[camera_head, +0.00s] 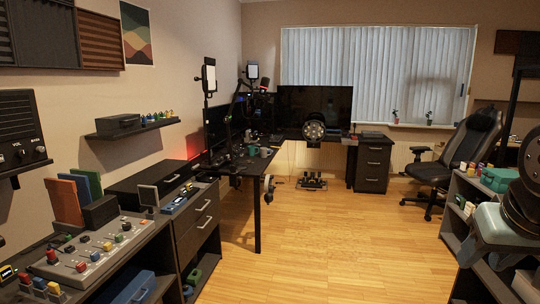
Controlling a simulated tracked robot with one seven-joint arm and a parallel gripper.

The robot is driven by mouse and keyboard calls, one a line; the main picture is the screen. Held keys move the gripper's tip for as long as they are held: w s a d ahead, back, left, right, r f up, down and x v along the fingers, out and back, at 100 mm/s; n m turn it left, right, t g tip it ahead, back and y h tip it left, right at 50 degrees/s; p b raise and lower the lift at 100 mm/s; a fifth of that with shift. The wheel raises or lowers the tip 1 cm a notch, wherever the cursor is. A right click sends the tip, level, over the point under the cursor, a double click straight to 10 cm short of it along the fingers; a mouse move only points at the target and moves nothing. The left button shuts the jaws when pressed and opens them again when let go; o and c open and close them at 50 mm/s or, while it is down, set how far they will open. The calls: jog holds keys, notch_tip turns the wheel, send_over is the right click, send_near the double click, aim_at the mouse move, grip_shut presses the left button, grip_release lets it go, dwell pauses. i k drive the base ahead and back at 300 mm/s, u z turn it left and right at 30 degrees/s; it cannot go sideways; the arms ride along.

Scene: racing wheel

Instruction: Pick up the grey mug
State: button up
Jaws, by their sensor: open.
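Two small mugs stand side by side on the dark corner desk (262,166), far from me. One mug (253,149) is on the left and looks grey-green; the other, a greyish mug (266,152), is just to its right, near the desk's front edge. They are too small to tell their exact shades or handle directions. Part of my arm shows large at the right edge of the view, far from the mugs. My gripper's fingertips cannot be made out.
A control panel (92,249) and drawer cabinet (197,222) line the left. A shelf unit (457,240) stands at right, with a black office chair (464,160) behind it. The wooden floor (335,245) between is open. Monitors and a racing wheel (314,130) stand at the back.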

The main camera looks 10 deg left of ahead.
aim_at(263, 151)
jog(key=z, duration=0.5)
jog(key=k, duration=1.3)
jog(key=z, duration=0.3)
jog(key=i, duration=2.15)
jog(key=u, duration=0.45)
jog(key=i, duration=2.15)
jog(key=u, duration=0.3)
jog(key=i, duration=1.05)
jog(key=u, duration=0.2)
